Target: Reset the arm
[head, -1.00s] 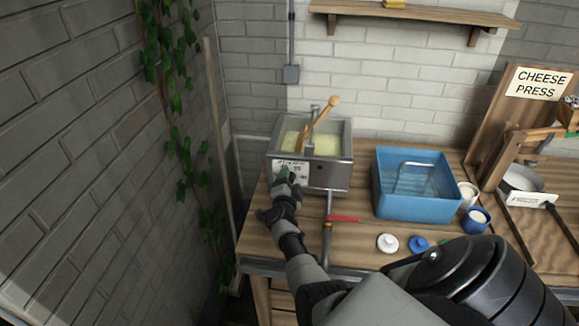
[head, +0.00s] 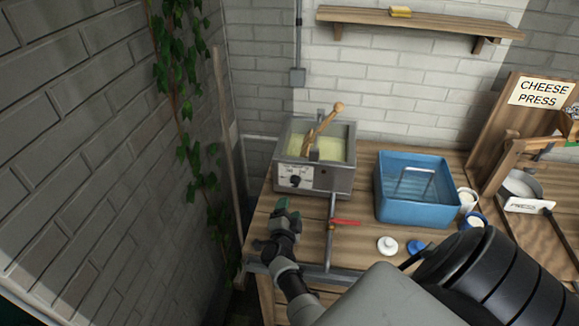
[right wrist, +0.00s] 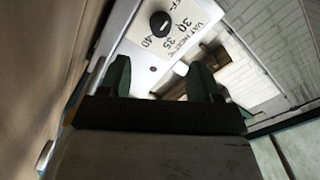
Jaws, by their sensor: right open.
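My right arm reaches in from the lower right of the head view. Its gripper (head: 281,205) is above the wooden table's left part, in front of the metal vat (head: 340,180) and apart from it. In the right wrist view its two green fingers (right wrist: 160,78) are spread with nothing between them. The vat's white dial panel with a black knob (right wrist: 160,24) is beyond the fingertips. The knob also shows in the head view (head: 295,181). My left gripper is not in view.
A pipe with a red-handled valve (head: 346,222) stands close right of my gripper. A blue tub (head: 416,207), white lid (head: 387,245), blue lid (head: 416,248) and cheese press (head: 522,190) are farther right. A brick wall with ivy (head: 183,80) bounds the left.

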